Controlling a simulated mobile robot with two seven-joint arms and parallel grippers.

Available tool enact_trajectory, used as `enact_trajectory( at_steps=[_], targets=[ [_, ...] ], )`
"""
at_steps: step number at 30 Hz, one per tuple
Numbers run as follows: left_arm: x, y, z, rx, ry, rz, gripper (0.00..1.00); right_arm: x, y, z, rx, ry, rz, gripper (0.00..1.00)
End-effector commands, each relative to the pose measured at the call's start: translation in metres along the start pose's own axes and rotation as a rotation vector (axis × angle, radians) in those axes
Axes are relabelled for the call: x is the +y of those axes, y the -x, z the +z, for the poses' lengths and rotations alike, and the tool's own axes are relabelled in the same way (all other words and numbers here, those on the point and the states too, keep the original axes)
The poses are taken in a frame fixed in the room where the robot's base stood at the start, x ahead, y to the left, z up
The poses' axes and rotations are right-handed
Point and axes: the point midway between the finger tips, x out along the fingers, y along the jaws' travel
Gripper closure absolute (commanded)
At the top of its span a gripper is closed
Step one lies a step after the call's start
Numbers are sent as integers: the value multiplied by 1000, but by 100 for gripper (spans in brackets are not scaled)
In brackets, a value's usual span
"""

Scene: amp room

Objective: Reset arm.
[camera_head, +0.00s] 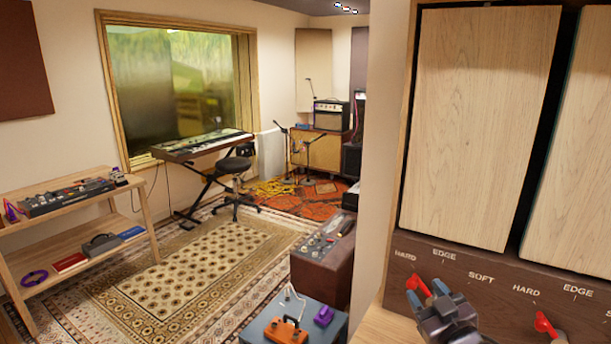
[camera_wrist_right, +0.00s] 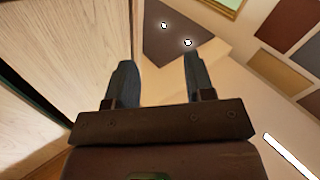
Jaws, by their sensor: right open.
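My right gripper (camera_head: 446,316) is at the lower right of the head view, in front of the dark switch panel (camera_head: 470,262) under the pale wood panels. A red switch (camera_head: 417,287) shows just left of the gripper, partly hidden behind it; I cannot tell whether they touch. In the right wrist view the two fingers of my right gripper (camera_wrist_right: 158,75) stand apart with nothing between them, pointing toward the upper wall and dark ceiling. My left gripper is not in view.
A second red switch (camera_head: 545,325) sits further right, below labels reading HARD, EDGE and SOFT. Tall wood panels (camera_head: 480,130) rise close to the right arm. The patterned rug (camera_head: 190,285) has open floor.

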Motion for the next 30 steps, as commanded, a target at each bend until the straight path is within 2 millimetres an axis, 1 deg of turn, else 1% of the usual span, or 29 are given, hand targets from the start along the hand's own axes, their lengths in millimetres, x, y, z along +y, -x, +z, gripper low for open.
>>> enact_trajectory(
  at_steps=[1,3,5,6,8,9,11,12,14,15,18,21,22,25,30],
  targets=[
    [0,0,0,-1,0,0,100,-7,17,25,-50,-25,4,51],
    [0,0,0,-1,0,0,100,-16,39,54,-111,-55,9,51],
    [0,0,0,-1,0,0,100,-24,59,78,-163,-81,14,51],
    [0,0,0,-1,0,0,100,-29,73,93,-199,-99,18,51],
    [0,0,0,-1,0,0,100,-38,94,114,-251,-126,24,51],
    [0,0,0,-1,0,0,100,-43,110,128,-287,-144,28,51],
    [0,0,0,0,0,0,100,-51,134,148,-341,-170,36,51],
    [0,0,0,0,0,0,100,-56,150,161,-377,-186,41,51],
    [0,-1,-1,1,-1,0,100,-64,174,178,-429,-209,49,51],
    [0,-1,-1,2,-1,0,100,-69,190,188,-462,-223,54,51],
    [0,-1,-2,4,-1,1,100,-78,224,207,-530,-248,64,51],
    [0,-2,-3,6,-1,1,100,-84,249,220,-579,-261,70,51],
    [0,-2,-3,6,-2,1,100,-85,254,222,-590,-263,71,51],
    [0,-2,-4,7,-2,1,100,-87,266,227,-611,-265,72,51],
    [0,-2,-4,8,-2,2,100,-87,268,228,-615,-265,73,51]
  ],
)
